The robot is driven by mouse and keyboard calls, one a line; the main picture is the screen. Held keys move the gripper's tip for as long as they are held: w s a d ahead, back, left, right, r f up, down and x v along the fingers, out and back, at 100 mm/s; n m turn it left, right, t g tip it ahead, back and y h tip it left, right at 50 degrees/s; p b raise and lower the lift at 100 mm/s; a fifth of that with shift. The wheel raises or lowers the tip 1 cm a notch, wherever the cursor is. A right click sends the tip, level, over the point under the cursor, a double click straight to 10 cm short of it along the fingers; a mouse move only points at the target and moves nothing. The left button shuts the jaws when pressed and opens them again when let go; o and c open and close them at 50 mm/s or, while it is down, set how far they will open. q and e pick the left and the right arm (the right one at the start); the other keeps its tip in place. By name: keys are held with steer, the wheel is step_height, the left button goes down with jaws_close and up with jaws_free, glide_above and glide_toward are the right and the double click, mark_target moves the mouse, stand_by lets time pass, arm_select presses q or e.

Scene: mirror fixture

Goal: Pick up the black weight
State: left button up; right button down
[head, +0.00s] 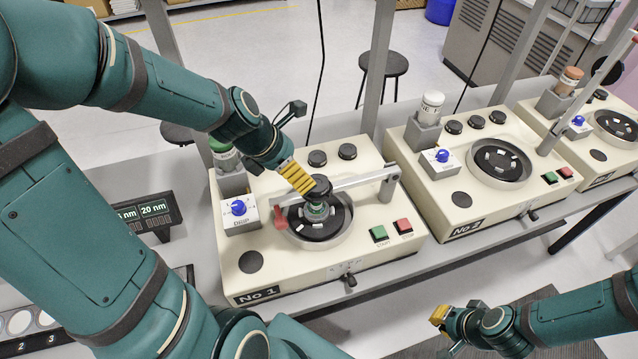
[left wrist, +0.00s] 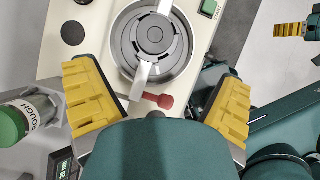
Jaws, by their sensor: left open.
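A round black weight (head: 317,186) sits on top of the fixture (head: 318,211) on the plate of the No 1 machine (head: 300,281). My left gripper (head: 300,179) hangs close above and beside the weight. The left wrist view shows its yellow fingers (left wrist: 155,85) wide apart with nothing between them. Two more black discs (head: 318,158) (head: 347,151) sit at the machine's back. My right gripper (head: 440,315) is at the lower right, away from the machine, seen edge-on.
A metal arm (head: 350,184) with a red-handled end (head: 280,218) crosses the plate. A drip box (head: 239,212) and a green-capped bottle (head: 226,160) stand at the left. The No 2 machine (head: 455,212) is to the right. A post (head: 374,80) rises behind.

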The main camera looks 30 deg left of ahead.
mark_target(317, 182)
arm_select(q)
steer(key=b+x, duration=0.1)
steer(key=x, duration=0.4)
steer(key=shift+w+f+b, duration=0.15)
steer(key=shift+b, duration=0.15)
steer(key=b+x, duration=0.1)
steer(key=x, duration=0.1)
steer(key=b+x, duration=0.1)
steer(key=x, duration=0.2)
steer(key=shift+w+a, duration=0.25)
steer(key=shift+w, duration=0.05)
steer(key=c, duration=1.4)
